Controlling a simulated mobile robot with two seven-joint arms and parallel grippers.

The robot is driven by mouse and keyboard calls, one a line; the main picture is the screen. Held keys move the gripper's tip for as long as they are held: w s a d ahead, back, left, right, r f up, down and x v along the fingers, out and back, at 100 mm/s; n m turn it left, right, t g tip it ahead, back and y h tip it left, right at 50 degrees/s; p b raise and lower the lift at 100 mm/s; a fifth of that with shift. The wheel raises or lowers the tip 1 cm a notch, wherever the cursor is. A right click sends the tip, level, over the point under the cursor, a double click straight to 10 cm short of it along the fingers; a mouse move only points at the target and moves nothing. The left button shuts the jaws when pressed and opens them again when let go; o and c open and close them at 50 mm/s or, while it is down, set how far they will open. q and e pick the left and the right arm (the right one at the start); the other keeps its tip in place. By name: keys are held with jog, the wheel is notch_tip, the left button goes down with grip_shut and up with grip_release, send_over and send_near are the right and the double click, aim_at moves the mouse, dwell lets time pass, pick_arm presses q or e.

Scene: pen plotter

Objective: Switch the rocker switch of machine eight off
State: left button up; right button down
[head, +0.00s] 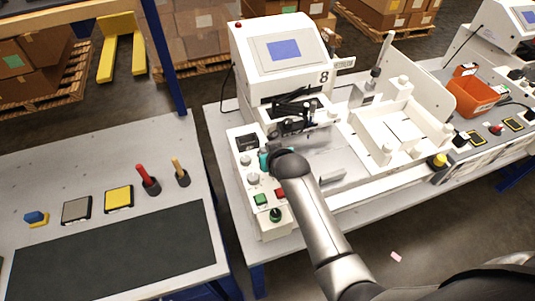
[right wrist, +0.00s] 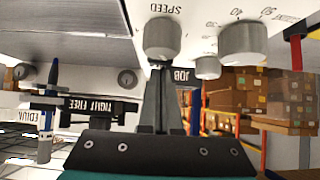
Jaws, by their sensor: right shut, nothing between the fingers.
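Machine eight (head: 275,62) is a white pen plotter with a blue screen and an "8" on its front. Its white control panel (head: 245,185) holds knobs, a green button (head: 260,199), a red button (head: 281,193) and a dark rectangular part (head: 247,142). I cannot tell which part is the rocker switch; my arm may hide it. My right gripper (head: 263,158) is over the panel. In the right wrist view its fingers (right wrist: 162,75) are shut and empty, close to a grey knob (right wrist: 162,38) by the word SPEED; contact is unclear. My left gripper is out of view.
A white tray (head: 388,158) and a black pen carriage (head: 292,122) sit right of the panel. An orange bin (head: 474,96) stands further right. A side table at left holds a black mat (head: 115,255) and small parts. A floor gap separates the tables.

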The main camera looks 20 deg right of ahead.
jog(key=shift+s+r, duration=0.1)
jog(key=shift+s, duration=0.25)
jog(key=shift+w, duration=0.55)
jog(key=shift+w+r, duration=0.15)
jog(key=shift+w, duration=0.3)
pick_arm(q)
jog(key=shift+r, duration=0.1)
pick_arm(e)
jog(key=shift+r, duration=0.1)
